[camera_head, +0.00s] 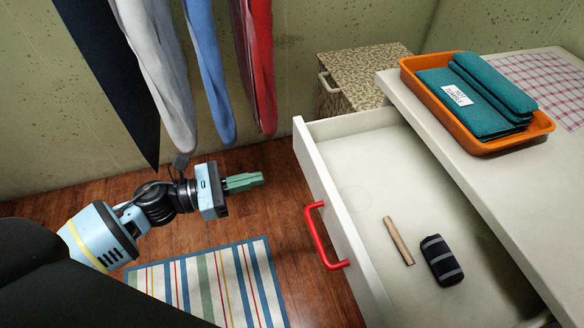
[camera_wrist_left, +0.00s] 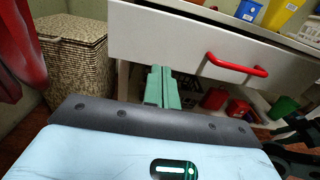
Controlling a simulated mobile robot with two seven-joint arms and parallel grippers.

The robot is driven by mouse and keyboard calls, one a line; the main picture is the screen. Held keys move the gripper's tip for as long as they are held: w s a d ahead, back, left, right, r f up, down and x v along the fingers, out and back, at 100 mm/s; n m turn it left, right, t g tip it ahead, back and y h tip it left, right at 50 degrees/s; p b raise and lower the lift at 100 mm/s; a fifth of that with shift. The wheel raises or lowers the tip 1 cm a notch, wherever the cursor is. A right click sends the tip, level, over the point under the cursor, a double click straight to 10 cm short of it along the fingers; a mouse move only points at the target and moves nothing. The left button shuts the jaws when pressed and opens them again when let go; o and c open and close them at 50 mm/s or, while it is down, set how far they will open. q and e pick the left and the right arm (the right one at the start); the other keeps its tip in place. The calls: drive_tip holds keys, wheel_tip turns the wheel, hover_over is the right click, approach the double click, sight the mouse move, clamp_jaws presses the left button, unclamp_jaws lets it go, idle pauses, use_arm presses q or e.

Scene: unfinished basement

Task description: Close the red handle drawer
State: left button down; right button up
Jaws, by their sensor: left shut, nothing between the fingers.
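The white drawer (camera_head: 318,181) stands open, pulled well out of the white cabinet. Its red handle (camera_head: 318,238) is on the front face. Inside the drawer lie a tan wooden stick (camera_head: 399,241) and a dark striped roll (camera_head: 441,260). My left gripper (camera_head: 258,181), with green fingers, is shut and empty, left of the drawer front and apart from it in the head view. In the left wrist view the fingers (camera_wrist_left: 161,88) point toward the drawer front (camera_wrist_left: 165,38), with the red handle (camera_wrist_left: 237,66) to their right. My right gripper is not in view.
An orange tray (camera_head: 546,122) with teal towels sits on the white cabinet top (camera_head: 405,92), beside a checked cloth (camera_head: 545,80). A speckled wicker box (camera_head: 362,72) stands behind. Towels (camera_head: 208,70) hang at the left. A striped rug (camera_head: 215,285) lies on the wood floor.

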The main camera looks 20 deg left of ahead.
sight(306, 167)
use_arm(q)
drive_tip(key=x, duration=0.9)
drive_tip(key=shift+d+p, duration=0.1)
drive_tip(key=shift+p, duration=0.25)
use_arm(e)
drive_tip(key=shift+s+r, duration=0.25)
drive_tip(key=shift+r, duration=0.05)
use_arm(q)
drive_tip(key=shift+w, duration=0.1)
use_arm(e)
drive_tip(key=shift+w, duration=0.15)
